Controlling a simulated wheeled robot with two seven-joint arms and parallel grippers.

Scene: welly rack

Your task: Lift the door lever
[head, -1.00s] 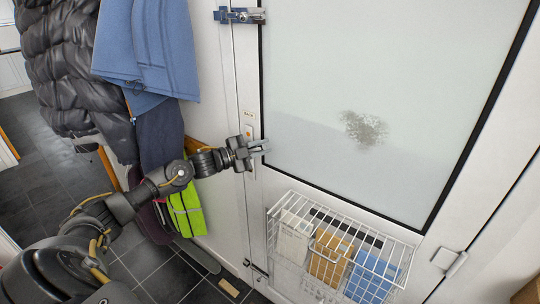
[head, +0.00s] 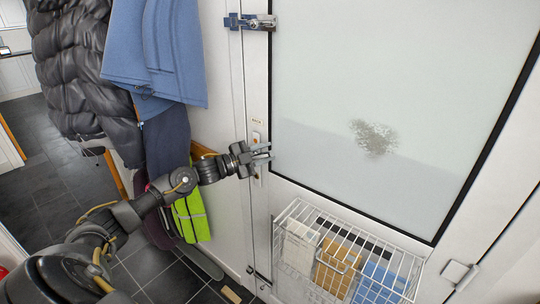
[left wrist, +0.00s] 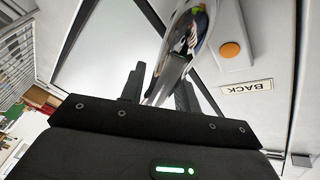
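The door lever (left wrist: 184,45) is a shiny chrome handle in the left wrist view. It reaches down between my left gripper's two dark fingers (left wrist: 160,92), which stand apart on either side of it. I cannot tell whether they touch it. In the head view my left gripper (head: 263,154) is at the left edge of the white door (head: 262,210), just below the small lock plate (head: 256,138). The gripper hides most of the lever there. My right gripper is not in view.
A blue bolt (head: 250,22) is high on the door edge. A white wire basket (head: 345,250) with packets hangs low on the door. An orange button (left wrist: 230,49) and a BACK label (left wrist: 246,87) are beside the lever.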

